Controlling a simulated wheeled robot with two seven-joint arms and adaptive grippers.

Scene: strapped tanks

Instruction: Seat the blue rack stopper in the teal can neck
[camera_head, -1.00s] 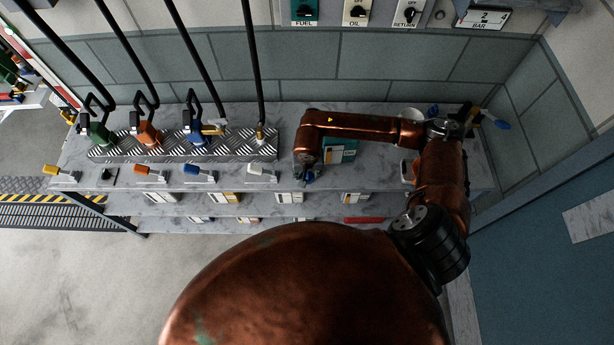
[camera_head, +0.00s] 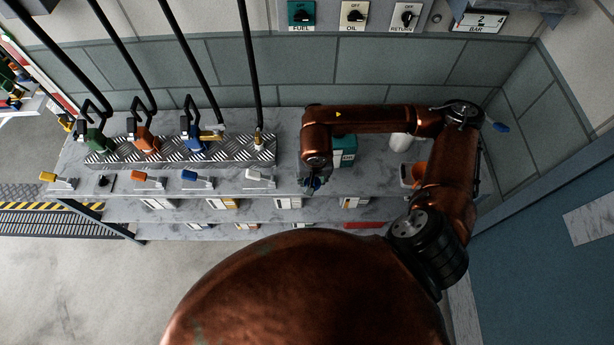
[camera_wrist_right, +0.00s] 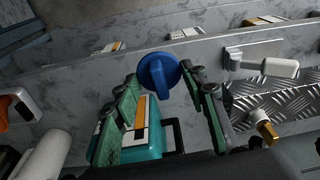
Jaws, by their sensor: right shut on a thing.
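My right gripper (camera_wrist_right: 170,90) is shut on the blue stopper (camera_wrist_right: 158,72), a round disc with a raised tab, held between the fingertips. In the head view the right gripper (camera_head: 313,184) points down near the bench's front edge, and only a bit of blue shows there. The teal can (camera_head: 343,152) stands on the bench just right of and behind the gripper, partly covered by my forearm. It also shows in the right wrist view (camera_wrist_right: 150,146), behind the fingers, with a white and orange label. Its neck is hidden. My left gripper is out of view.
A ribbed metal block (camera_head: 230,155) with nozzles and hoses stands left of my gripper. Coloured handles, including a white one (camera_head: 260,176), line the bench front. A white cylinder (camera_head: 402,142) and an orange-and-white item (camera_head: 412,172) stand to the right. A tiled wall (camera_head: 290,62) is behind.

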